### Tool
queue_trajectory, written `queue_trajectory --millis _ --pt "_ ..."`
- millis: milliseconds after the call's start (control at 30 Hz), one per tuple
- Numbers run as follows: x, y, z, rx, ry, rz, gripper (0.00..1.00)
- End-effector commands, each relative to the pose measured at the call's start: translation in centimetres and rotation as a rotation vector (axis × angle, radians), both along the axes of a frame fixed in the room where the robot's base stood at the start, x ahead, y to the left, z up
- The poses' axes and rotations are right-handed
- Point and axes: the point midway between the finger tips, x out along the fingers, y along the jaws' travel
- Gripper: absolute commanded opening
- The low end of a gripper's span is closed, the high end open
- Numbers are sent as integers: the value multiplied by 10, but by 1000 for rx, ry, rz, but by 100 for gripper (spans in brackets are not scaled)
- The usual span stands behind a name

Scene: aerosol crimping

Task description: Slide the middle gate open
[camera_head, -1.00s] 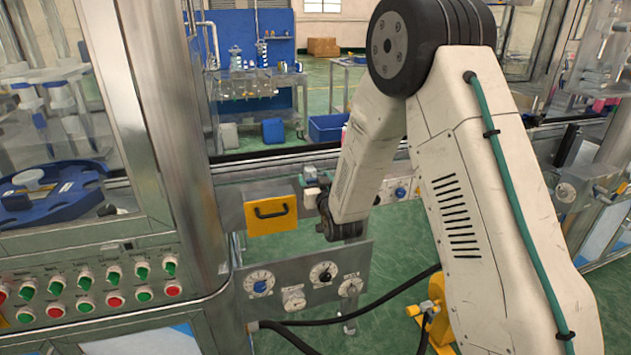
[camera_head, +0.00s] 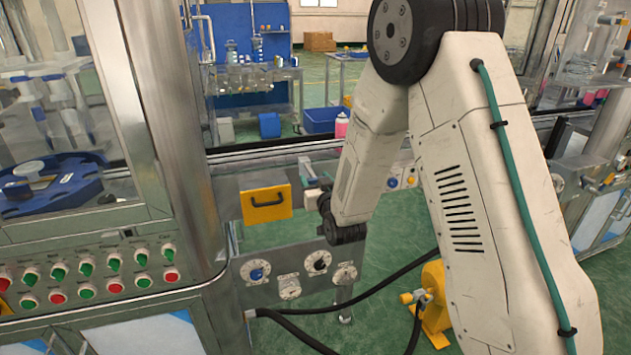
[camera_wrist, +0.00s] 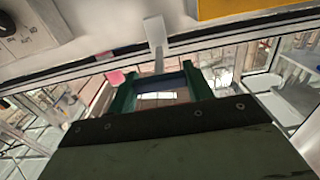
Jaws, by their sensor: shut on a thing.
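My gripper's two green fingers (camera_wrist: 160,90) stand apart in the wrist view, around the lower end of a light grey upright bar (camera_wrist: 155,38). The bar appears to be the gate's handle, though its grip end is partly hidden between the fingers. My dark wrist is just right of the yellow panel (camera_head: 266,201) with a black handle, beside a small grey-white block (camera_head: 306,168) on the rail. The yellow panel's edge also shows in the wrist view (camera_wrist: 245,8). I cannot tell from the head view which part is the middle gate.
A grey panel with dials (camera_head: 290,275) hangs below the rail, close to my wrist. A button console (camera_head: 95,275) and steel post stand at left. A yellow fixture (camera_head: 432,300) and black cables are low at right. Green floor lies beyond the rail.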

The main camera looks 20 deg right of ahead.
Motion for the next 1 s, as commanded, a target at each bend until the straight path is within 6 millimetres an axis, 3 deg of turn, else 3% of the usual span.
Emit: queue_trajectory --millis 167,200,267,633,1000 --pt "-3 1 -2 0 5 -3 9" --pt "-3 0 -2 0 6 -3 62" --pt "-3 1 -2 0 5 -2 73" --pt "-10 2 -1 0 3 -1 73" --pt "-69 1 -2 0 5 -3 73"
